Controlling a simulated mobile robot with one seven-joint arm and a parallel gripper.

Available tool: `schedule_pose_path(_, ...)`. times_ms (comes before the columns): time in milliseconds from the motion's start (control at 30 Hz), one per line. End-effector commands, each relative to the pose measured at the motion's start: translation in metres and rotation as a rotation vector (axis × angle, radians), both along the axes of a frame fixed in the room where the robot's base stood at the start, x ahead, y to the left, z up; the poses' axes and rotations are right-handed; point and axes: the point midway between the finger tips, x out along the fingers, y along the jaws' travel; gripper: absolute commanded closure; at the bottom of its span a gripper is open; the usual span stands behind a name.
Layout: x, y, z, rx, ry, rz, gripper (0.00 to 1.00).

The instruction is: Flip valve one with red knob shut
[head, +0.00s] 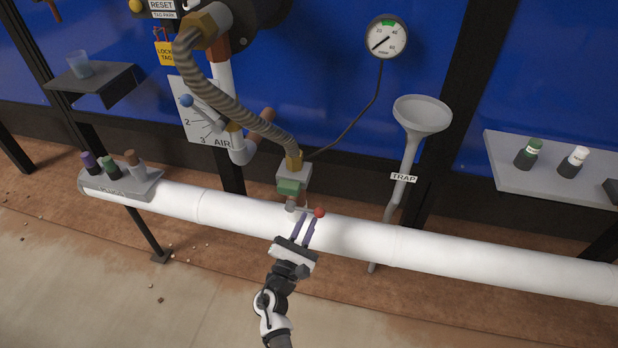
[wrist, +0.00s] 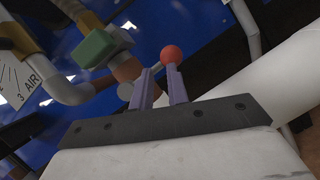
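The red knob (head: 319,212) sits at the right end of a short grey lever that lies roughly along the white pipe. The lever's rounded grey pivot (head: 290,205) is at its left end, below a green block (head: 288,187). My gripper (head: 308,219) reaches up from below, its two purple fingers at the lever, near the knob. In the wrist view the red knob (wrist: 172,54) shows just beyond the tip of the right finger, and the grey pivot (wrist: 125,91) is left of the left finger. A gap shows between the fingers; I cannot tell whether they touch the lever.
The white pipe (head: 450,258) runs across the front. A ribbed hose (head: 240,105) comes down to the valve. A grey funnel (head: 421,117) stands to the right, with a gauge (head: 386,37) above. A blue-knobbed lever (head: 186,100) is at the left. Open floor lies below.

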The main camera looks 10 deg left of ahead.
Motion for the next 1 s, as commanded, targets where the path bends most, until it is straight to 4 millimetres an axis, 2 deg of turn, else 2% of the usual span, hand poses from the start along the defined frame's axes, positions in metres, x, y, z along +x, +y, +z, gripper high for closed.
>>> schedule_pose_path(33, 0.007, -0.012, 0.069, 0.018, -0.098, -0.034, 1.0)
schedule_pose_path(400, 0.008, -0.012, 0.158, 0.015, -0.096, -0.03, 1.0)
schedule_pose_path(633, 0.008, -0.012, 0.186, 0.012, -0.094, -0.031, 1.0)
schedule_pose_path(1000, 0.008, -0.011, 0.19, 0.013, -0.094, -0.03, 1.0)
